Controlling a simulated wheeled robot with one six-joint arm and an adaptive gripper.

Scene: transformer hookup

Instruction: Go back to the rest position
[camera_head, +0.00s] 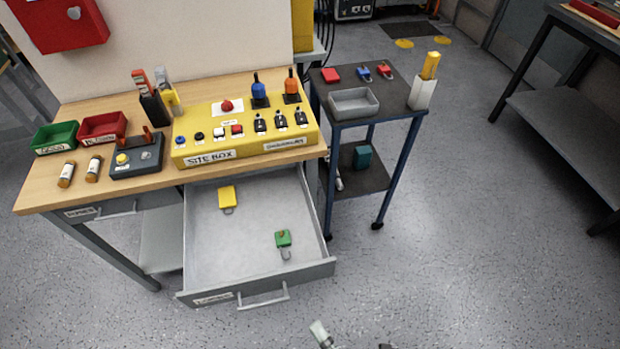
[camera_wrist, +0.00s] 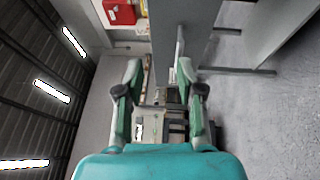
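My gripper (camera_wrist: 160,72) shows in the wrist view with its two fingers spread apart and nothing between them. The wrist view is turned sideways, with ceiling lights at the left and floor at the right. In the head view only a small piece of my arm shows at the bottom edge, well in front of the workbench (camera_head: 40,198). The open drawer (camera_head: 215,255) holds a yellow padlock (camera_head: 227,196) and a green padlock (camera_head: 283,239). The yellow site box (camera_head: 245,140) stands on the bench.
A dark trolley (camera_head: 385,120) with a grey tray (camera_head: 354,103) stands right of the bench. The drawer juts out over the floor. Green (camera_head: 55,137) and red (camera_head: 102,127) bins sit at the bench's left. The floor (camera_head: 470,240) at the right is clear.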

